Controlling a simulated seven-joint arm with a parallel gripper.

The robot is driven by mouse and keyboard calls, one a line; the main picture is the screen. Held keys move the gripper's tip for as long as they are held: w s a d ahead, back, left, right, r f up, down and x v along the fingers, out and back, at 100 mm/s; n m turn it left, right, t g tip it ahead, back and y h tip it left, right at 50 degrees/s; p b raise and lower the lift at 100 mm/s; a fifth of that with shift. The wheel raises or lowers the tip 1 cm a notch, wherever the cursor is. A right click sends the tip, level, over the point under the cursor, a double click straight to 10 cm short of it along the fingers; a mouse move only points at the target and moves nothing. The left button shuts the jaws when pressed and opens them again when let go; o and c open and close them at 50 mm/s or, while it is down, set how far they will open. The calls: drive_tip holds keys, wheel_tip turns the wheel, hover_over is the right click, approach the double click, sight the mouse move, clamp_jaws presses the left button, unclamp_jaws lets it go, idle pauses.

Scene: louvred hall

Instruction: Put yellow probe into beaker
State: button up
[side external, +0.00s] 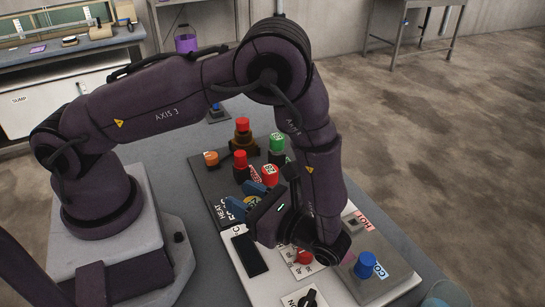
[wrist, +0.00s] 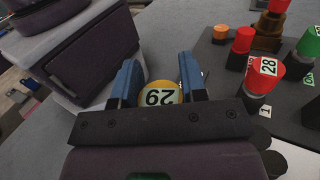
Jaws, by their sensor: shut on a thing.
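My gripper (wrist: 160,88) has its two blue fingers around the yellow probe (wrist: 158,95), which has a white label reading 29. Only the probe's top shows in the wrist view; its lower part is hidden behind the gripper body. In the side view my gripper (side external: 253,194) is low over the dark board, with a small patch of the probe between its fingers. I cannot make out a beaker for certain. A clear, rounded glassy thing (side external: 452,292) is cut off at the bottom right of the side view, and may be it.
A dark board (wrist: 226,82) holds an orange-capped piece (side external: 211,158), red-topped pieces (wrist: 264,72), a green-topped piece (side external: 277,143) and a brown stepped piece (side external: 241,137). A grey plate with a blue knob (side external: 365,265) lies at right. A jug of purple liquid (side external: 186,42) stands behind.

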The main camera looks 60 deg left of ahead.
drive_tip(key=s+d+n+g+h, duration=0.3)
drive_tip(key=d+n+g+h, duration=0.6)
drive_tip(key=d+n+h, duration=0.95)
drive_tip(key=w+d+r+n+t+h, duration=0.3)
drive_tip(key=w+d+t+h, duration=0.2)
drive_tip(key=w+d+h, duration=0.15)
drive_tip(key=w+d+r+n+t+h, duration=0.3)
drive_tip(key=w+d+t+h, duration=0.2)
drive_tip(key=d+h, duration=0.25)
drive_tip(key=w+d+r+n+t+h, duration=0.1)
drive_tip(key=w+r+n+t, duration=0.3)
drive_tip(key=w+n+t, duration=0.6)
drive_tip(key=w+f+m, duration=0.2)
drive_tip(key=w+f, duration=0.1)
drive_tip(key=f, duration=0.2)
drive_tip(key=shift+f+t, duration=0.3)
drive_tip(key=shift+d+m, duration=0.1)
drive_tip(key=shift+m, duration=0.15)
drive_tip(key=o, duration=1)
